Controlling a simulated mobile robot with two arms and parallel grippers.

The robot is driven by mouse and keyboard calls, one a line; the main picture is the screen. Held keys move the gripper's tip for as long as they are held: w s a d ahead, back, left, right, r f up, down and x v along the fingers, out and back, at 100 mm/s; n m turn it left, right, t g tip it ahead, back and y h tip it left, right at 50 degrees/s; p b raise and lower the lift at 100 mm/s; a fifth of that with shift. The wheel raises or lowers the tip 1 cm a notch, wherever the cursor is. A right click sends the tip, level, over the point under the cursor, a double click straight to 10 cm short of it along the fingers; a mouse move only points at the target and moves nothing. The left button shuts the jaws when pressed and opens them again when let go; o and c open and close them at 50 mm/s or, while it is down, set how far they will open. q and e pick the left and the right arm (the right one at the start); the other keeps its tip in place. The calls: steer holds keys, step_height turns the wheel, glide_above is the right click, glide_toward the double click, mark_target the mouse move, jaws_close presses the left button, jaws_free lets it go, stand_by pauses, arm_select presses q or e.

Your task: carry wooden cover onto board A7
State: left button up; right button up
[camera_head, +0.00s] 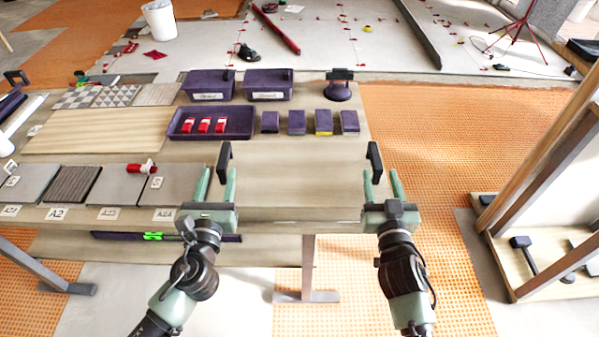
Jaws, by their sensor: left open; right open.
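The wooden cover (300,178) appears as a pale panel at the table's front right, with an upright black handle at each end. My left gripper (218,184) is open just in front of the left handle (225,162). My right gripper (381,184) is open just in front of the right handle (374,162). The handles seem near or partly between the fingers; I cannot tell whether they touch. A wide wood-grained board (97,130) lies at the left middle of the table; its label is too small to read. I cannot make out an A7 label.
Several tiles (74,184) with labels lie along the front left edge. A purple tray (243,122) holds red clips, with purple blocks (297,122) to its right. Two purple bins (208,86) and a suction-cup tool (339,90) stand behind. A wooden rack (550,170) is at right.

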mark_target(227, 142)
arm_select(q)
steer(key=w, duration=0.7)
steer(key=shift+w, duration=0.35)
arm_select(e)
steer(key=w, duration=0.7)
steer(key=shift+w, duration=0.35)
arm_select(q)
jaws_close()
arm_select(e)
jaws_close()
arm_select(q)
steer(key=shift+f, duration=0.1)
